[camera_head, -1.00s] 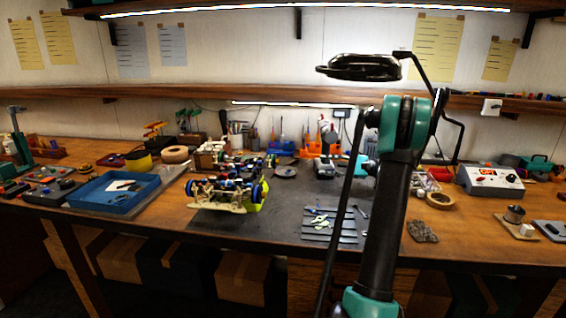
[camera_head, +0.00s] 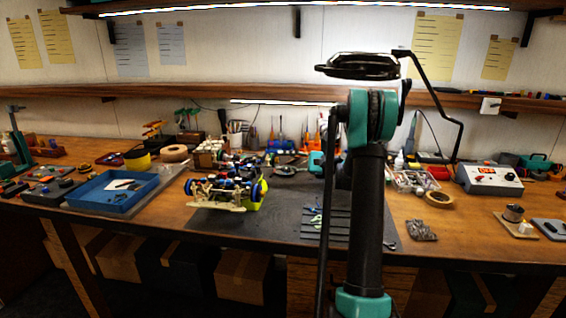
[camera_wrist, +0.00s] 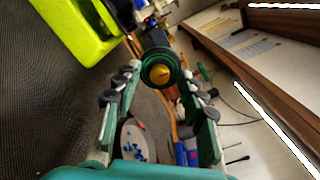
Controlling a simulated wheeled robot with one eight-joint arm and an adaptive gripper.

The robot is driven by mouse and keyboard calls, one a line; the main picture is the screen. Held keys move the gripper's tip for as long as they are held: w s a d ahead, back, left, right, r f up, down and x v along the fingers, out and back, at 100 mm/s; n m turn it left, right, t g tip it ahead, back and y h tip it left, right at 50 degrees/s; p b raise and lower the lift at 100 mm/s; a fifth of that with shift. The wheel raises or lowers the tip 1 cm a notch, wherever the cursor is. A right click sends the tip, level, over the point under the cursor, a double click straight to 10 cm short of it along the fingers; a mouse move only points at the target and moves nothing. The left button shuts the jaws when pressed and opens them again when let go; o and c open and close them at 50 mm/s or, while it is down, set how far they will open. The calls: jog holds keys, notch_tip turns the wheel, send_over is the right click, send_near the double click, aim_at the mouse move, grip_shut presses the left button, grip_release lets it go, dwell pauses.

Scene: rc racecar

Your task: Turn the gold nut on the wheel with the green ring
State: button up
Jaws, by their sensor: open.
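The wheel with the green ring (camera_wrist: 142,68) is in the upper middle of the wrist view, with the gold nut (camera_wrist: 160,74) at its centre. My gripper (camera_wrist: 168,82) is open, its two fingers spread to either side of the wheel's line. The fingers appear apart from the nut; the exact distance is hard to judge. The racecar (camera_head: 226,190) sits on the dark mat in the head view, with a yellow-green body part (camera_wrist: 78,22) in the wrist view.
A blue tray (camera_head: 112,191) lies left of the car. A slatted dark rack (camera_head: 326,224) with small tools lies right of it on the mat (camera_head: 250,228). Tool holders and bottles line the back. A round dish (camera_wrist: 137,142) with blue bits shows in the wrist view.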

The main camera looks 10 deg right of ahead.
jog(key=shift+w+a, duration=0.1)
jog(key=shift+a, duration=0.15)
jog(key=shift+c, duration=0.6)
grip_shut()
jog(key=shift+n, duration=1.5)
jog(key=shift+o, duration=0.6)
grip_release()
jog(key=v, duration=1.2)
